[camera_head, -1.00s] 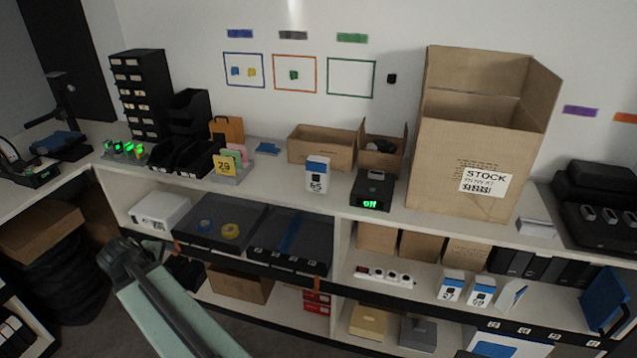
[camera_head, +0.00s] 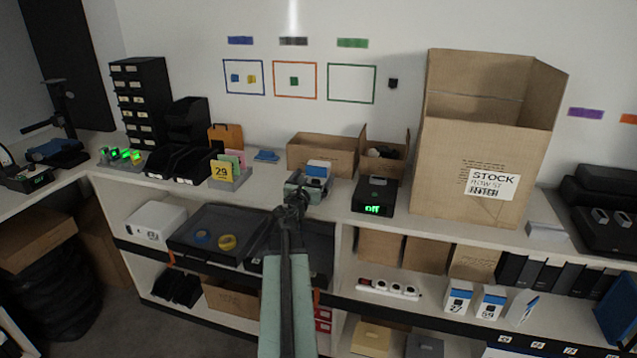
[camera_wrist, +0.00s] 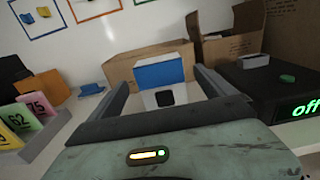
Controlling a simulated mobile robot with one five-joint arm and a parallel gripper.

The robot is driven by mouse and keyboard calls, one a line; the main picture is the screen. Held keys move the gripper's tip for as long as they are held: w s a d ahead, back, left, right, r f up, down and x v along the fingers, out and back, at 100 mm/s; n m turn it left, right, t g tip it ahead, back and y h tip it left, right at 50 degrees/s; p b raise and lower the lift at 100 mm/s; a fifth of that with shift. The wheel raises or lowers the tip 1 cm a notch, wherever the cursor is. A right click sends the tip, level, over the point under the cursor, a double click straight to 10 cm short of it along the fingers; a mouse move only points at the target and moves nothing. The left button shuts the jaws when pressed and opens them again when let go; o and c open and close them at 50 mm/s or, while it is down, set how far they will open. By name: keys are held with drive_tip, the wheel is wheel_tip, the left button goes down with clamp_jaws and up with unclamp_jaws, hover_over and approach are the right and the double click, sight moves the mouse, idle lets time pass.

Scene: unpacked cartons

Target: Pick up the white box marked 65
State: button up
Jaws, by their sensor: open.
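The white box with a blue top (camera_head: 319,168) stands on the counter in front of an open carton. Its front marking is hidden behind my gripper in the head view. In the wrist view the box (camera_wrist: 160,73) stands upright between my two fingers, with its lower front partly hidden by my gripper body. My gripper (camera_head: 308,186) is open, with one finger on each side of the box. A gap shows on the right side; I cannot tell whether the left finger touches. In the wrist view my gripper (camera_wrist: 163,85) holds nothing firmly.
A black device with a green "off" display (camera_head: 374,195) stands close on the right. Low open cartons (camera_head: 318,154) are behind. A card holder (camera_head: 229,176) stands to the left. A large STOCK carton (camera_head: 450,170) is farther right. Similar white-blue boxes (camera_head: 459,297) sit on the lower shelf.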

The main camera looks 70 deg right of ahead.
sight(316, 175)
drive_tip(key=d, duration=0.5)
drive_tip(key=shift+w+d+f+b, duration=0.1)
drive_tip(key=shift+w+f+b, duration=0.05)
drive_tip(key=shift+f+b, duration=0.25)
drive_tip(key=c, duration=1.7)
drive_tip(key=shift+r, duration=0.15)
